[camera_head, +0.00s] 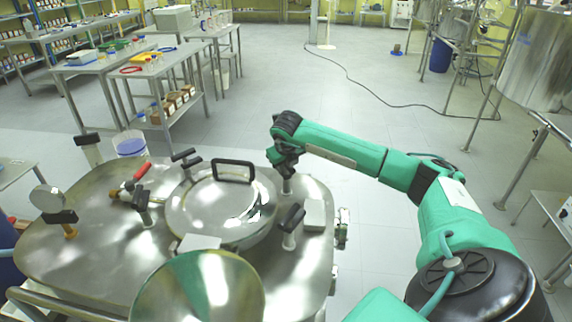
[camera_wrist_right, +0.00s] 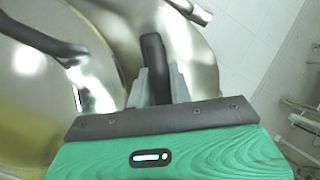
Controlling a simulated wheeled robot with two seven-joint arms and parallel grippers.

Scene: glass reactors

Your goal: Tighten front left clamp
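The round steel lid (camera_head: 222,205) with a black handle (camera_head: 233,171) sits on top of the reactor (camera_head: 90,250). Black-handled clamps stand around its rim: one at the left (camera_head: 141,203), one at the back (camera_head: 187,160) and one at the near right (camera_head: 291,222). My right gripper (camera_head: 286,172) reaches down at the lid's far right edge and partly hides the clamp there. In the right wrist view, that clamp's black handle (camera_wrist_right: 153,60) stands between the two grey fingers, which appear closed on its sides. My left gripper is not in view.
A large polished round plate (camera_head: 200,290) rises at the near edge. Valves and fittings (camera_head: 135,180) stick up from the reactor's left side. Lab tables (camera_head: 150,68) stand behind at the left. Open floor (camera_head: 340,100) lies beyond, with a cable across it.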

